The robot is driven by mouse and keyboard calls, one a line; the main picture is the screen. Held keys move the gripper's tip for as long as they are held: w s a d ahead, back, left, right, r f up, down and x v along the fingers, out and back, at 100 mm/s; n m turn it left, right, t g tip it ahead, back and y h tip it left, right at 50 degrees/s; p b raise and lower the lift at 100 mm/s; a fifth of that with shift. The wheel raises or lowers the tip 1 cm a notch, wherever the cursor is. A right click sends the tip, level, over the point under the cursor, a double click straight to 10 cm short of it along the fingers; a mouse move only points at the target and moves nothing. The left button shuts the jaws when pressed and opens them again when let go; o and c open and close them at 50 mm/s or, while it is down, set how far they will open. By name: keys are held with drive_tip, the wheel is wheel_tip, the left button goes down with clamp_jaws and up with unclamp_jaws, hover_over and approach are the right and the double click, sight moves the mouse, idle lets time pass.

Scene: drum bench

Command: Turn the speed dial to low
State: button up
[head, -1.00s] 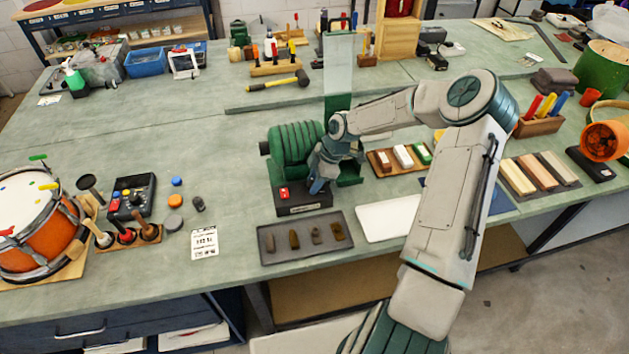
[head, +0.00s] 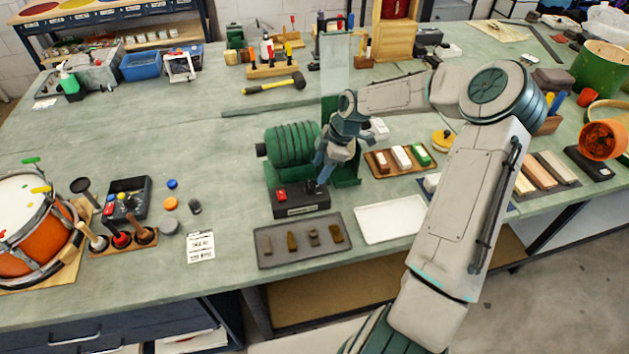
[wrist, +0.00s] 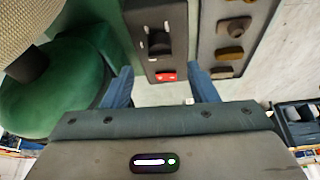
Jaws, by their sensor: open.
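The green machine (head: 292,145) has a black control box (head: 300,203) at its front, with a red button (head: 281,195) at the left. My gripper (head: 322,183) is over the right part of this box, fingers pointing down. In the wrist view the two blue fingers (wrist: 161,86) are apart with nothing between them. The red button (wrist: 165,76) appears between their tips. A dark part with pale marks (wrist: 158,40) on the box face looks like the speed dial. Its setting is too small to read. In the head view my gripper hides that area.
A grey tray (head: 262,247) with several small pieces lies just in front of the box. A white tray (head: 361,234) is to its right. A wooden holder with blocks (head: 378,170) stands right of the machine.

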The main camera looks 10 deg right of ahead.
drive_tip(key=b+v, duration=0.1)
drive_tip(key=v, duration=0.6)
drive_tip(key=shift+d, duration=0.1)
drive_tip(key=s+a+r+m+t+h, duration=0.1)
drive_tip(key=s+a+r+m, duration=0.1)
drive_tip(key=s+m, duration=0.3)
drive_tip(key=s+a+r+m+t+h+b, duration=0.1)
drive_tip(key=s+r+m, duration=0.4)
drive_tip(key=s, duration=0.8)
drive_tip(key=s+a+r+m+t+h+b, duration=0.1)
drive_tip(key=s+a+r+m+h, duration=0.1)
drive_tip(key=s+m, duration=0.5)
drive_tip(key=shift+s+a+r, duration=0.45)
drive_tip(key=shift+s+r, duration=0.45)
drive_tip(key=shift+s, duration=0.75)
